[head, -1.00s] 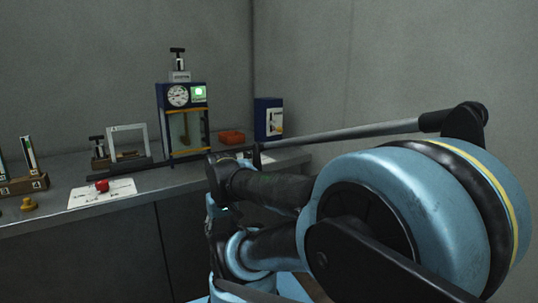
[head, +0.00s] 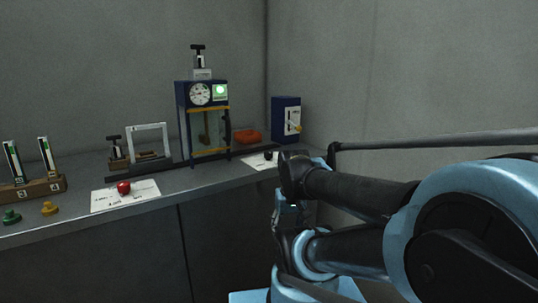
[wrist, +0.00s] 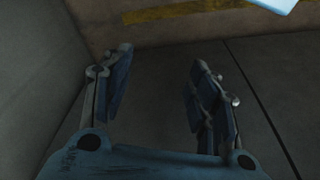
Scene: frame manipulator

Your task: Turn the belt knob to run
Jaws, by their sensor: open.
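Two knobs on white labelled plates show in the head view; the lettering is too small to read, so I cannot tell which is the belt knob. A red knob (head: 124,187) is on the left plate (head: 146,189) near the counter's front. A dark knob (head: 268,156) is on another plate (head: 257,163), farther right, beside my arm. My gripper (wrist: 158,85) is open and empty in the wrist view, over a dark surface, with no knob between its fingers. I cannot clearly make out its fingers in the head view.
On the counter (head: 150,213) stand a blue cabinet with a gauge and green light (head: 204,120), a white frame (head: 149,139), an orange tray (head: 248,136) and a blue box (head: 286,120). Green (head: 11,216) and yellow (head: 49,208) knob-like pieces sit at left.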

